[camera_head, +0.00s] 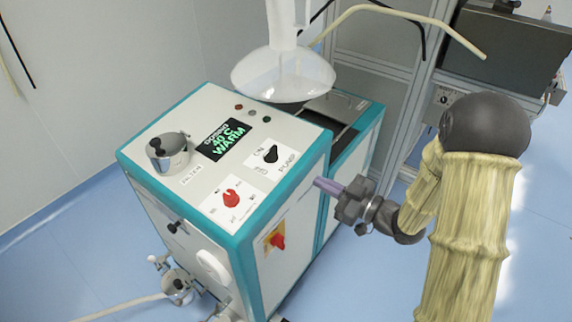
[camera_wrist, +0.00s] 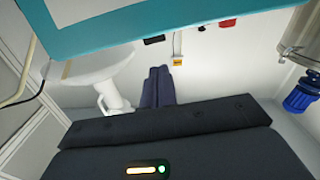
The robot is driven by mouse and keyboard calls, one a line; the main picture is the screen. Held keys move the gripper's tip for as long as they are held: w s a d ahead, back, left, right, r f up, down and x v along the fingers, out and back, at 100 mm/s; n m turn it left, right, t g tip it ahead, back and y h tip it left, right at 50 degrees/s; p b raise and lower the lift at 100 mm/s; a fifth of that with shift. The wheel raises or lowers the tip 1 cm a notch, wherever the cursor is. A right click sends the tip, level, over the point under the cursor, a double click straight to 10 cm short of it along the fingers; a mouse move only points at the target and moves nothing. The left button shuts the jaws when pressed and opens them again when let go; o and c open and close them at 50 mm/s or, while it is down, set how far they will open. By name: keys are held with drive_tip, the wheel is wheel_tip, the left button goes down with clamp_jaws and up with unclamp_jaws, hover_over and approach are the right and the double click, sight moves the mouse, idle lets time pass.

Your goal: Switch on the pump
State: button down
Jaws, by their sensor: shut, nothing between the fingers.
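The pump switch (camera_head: 271,154) is a black knob on a white plate on top of the white-and-teal machine (camera_head: 215,185). "ON" is printed at its upper left and "PUMP" at its right. My gripper (camera_head: 318,183) is shut and empty, beside the machine's teal right edge, to the right of and below the switch. It is apart from the switch. In the wrist view my closed dark fingers (camera_wrist: 159,72) point towards a pale surface with nothing between them. A small black part (camera_wrist: 154,40) shows there; I cannot tell whether it is the switch.
A red knob (camera_head: 231,198), a lit display reading "40 C WARM" (camera_head: 227,139) and a metal filter pot (camera_head: 167,152) share the top. A clear funnel (camera_head: 284,74) hangs over the back. A red-and-yellow switch (camera_head: 276,241) is on the side. A cabinet (camera_head: 405,85) stands behind.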

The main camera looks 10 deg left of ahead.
sight(269, 156)
drive_tip(key=p+x, duration=0.1)
drive_tip(key=x, duration=1.3)
drive_tip(key=shift+p, duration=0.3)
